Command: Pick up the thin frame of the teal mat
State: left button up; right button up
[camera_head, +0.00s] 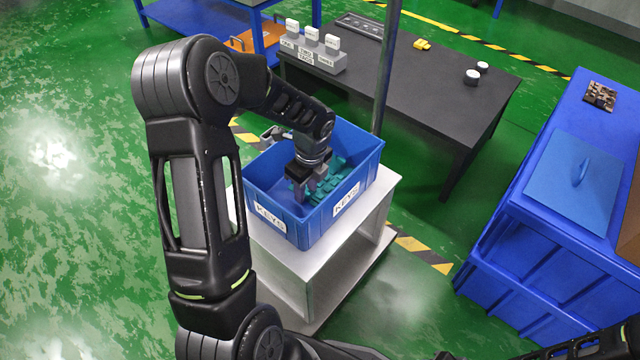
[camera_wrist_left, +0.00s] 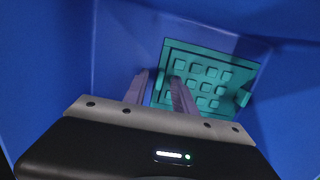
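The teal mat (camera_head: 337,174) lies inside the blue bin (camera_head: 262,190) labelled KEYS. In the left wrist view the mat (camera_wrist_left: 212,82) shows rows of raised square keys within a thin flat frame, with a small tab on its right side. My left gripper (camera_head: 304,192) points down into the bin at the mat's near-left side. In the left wrist view its two fingers (camera_wrist_left: 158,85) are apart, with the mat's left edge showing between them. Whether they touch the frame cannot be told. My right gripper does not show; only dark arm parts appear at the lower right.
The bin stands on a white stand (camera_head: 290,268), and its walls rise close around my left gripper. A dark table (camera_head: 420,85) with labelled grey blocks and small white pieces is behind. A blue cabinet (camera_head: 540,255) stands at the right. Green floor is open at the left.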

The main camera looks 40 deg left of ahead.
pick_arm(q)
grip_shut()
dwell(0.6)
notch_tip(320, 180, up, 18)
jog(key=p, duration=0.5)
jog(key=shift+r, duration=0.15)
dwell(0.4)
jog(key=shift+r+p, duration=2.35)
jog(key=shift+p, duration=0.05)
